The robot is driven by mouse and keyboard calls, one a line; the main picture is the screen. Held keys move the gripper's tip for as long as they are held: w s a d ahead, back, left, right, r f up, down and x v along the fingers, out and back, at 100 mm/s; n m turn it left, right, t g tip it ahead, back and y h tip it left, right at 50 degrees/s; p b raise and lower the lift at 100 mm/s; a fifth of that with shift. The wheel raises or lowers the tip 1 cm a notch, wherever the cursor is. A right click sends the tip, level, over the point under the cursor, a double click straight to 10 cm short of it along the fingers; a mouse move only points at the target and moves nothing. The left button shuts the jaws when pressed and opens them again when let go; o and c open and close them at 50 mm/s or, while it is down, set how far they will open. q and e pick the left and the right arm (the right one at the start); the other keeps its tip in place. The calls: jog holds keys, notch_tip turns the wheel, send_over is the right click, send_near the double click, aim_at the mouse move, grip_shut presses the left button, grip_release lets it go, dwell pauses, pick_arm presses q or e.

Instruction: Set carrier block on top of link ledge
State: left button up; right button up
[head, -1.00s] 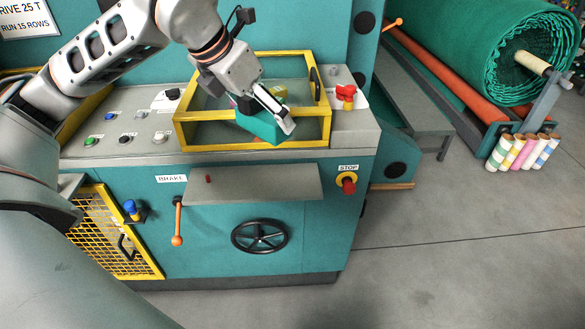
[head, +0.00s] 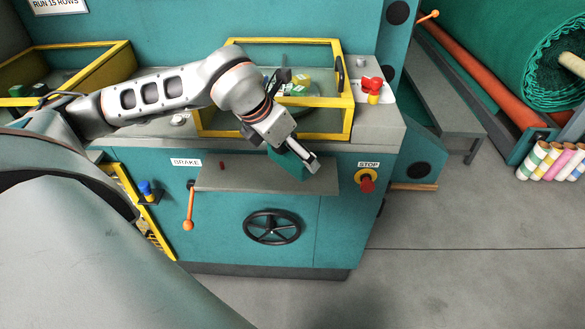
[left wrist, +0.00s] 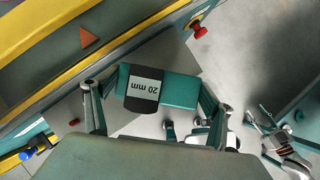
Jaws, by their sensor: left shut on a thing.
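The carrier block (head: 284,163) is a teal block. In the left wrist view the block (left wrist: 180,90) shows a dark band with a white "20 mm" label. My left gripper (head: 304,158) is shut on it, its fingers on both sides. The link ledge (head: 240,178) is the flat grey shelf on the machine's front. The block appears over the ledge's right part in the head view; whether they touch cannot be told. What looks like my right gripper (left wrist: 280,140) shows at the right of the left wrist view, its jaw state unclear.
The yellow-framed bin (head: 347,117) with small blocks stands behind the ledge. A small red pin (head: 222,166) stands on the ledge's left part. The orange brake lever (head: 189,205), red stop button (head: 366,184) and black handwheel (head: 272,227) are nearby. The ledge's middle is clear.

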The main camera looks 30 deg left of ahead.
aim_at(292, 167)
pick_arm(q)
jog(key=shift+w+f, duration=0.1)
jog(key=shift+f, duration=2.55)
jog(key=shift+f, duration=0.15)
jog(key=o, duration=1.2)
jog(key=shift+r, duration=0.25)
jog(key=v, duration=1.2)
jog(key=shift+f, duration=0.15)
